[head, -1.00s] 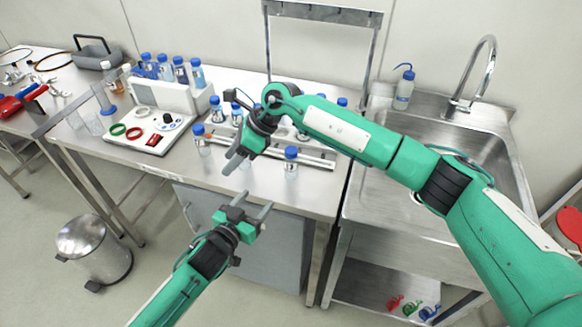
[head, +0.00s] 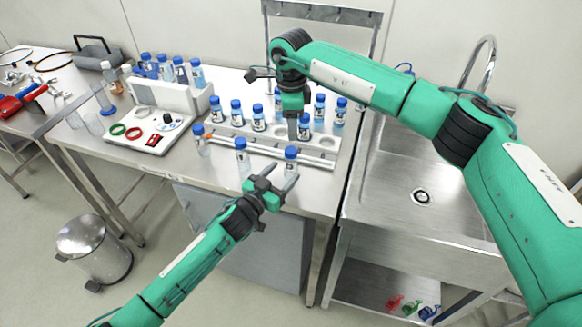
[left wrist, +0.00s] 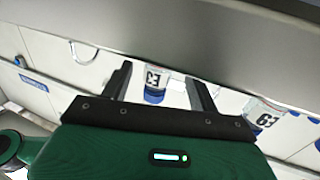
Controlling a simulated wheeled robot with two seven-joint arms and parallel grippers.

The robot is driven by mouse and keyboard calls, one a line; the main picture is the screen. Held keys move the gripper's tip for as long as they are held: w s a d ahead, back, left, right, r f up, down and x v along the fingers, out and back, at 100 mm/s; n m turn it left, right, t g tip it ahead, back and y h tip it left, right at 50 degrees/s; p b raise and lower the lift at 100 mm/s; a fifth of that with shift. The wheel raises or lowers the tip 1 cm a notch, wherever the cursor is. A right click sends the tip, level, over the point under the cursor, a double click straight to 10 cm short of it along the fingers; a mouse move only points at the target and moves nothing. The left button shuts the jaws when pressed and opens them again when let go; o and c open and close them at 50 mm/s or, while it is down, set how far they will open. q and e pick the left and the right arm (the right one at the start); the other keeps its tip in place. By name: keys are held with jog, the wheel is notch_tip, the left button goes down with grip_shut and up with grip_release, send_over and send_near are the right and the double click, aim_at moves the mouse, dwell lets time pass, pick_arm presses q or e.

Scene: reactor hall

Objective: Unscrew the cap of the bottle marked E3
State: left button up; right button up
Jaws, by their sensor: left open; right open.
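The bottle marked E3 (left wrist: 156,80) shows in the left wrist view with its blue cap, between the two fingers' lines. In the head view it appears to be the blue-capped bottle (head: 291,162) standing at the front right of the bench. My left gripper (head: 277,178) is open, just in front of it; I see no grip on it. My right gripper (head: 292,132) is open and points down over the bottle rack (head: 326,144), behind the E3 bottle. A bottle stands close beside its fingers, partly hidden.
A bottle marked G3 (left wrist: 262,112) stands to one side in the left wrist view. In the head view, two more bottles (head: 241,152) (head: 202,142) stand left along the bench front. A sink (head: 400,190) lies to the right. A bin (head: 95,250) stands on the floor.

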aim_at(287, 169)
pick_arm(q)
jog(key=x, duration=0.5)
jog(key=shift+a, duration=0.1)
jog(key=shift+s, duration=0.1)
grip_shut()
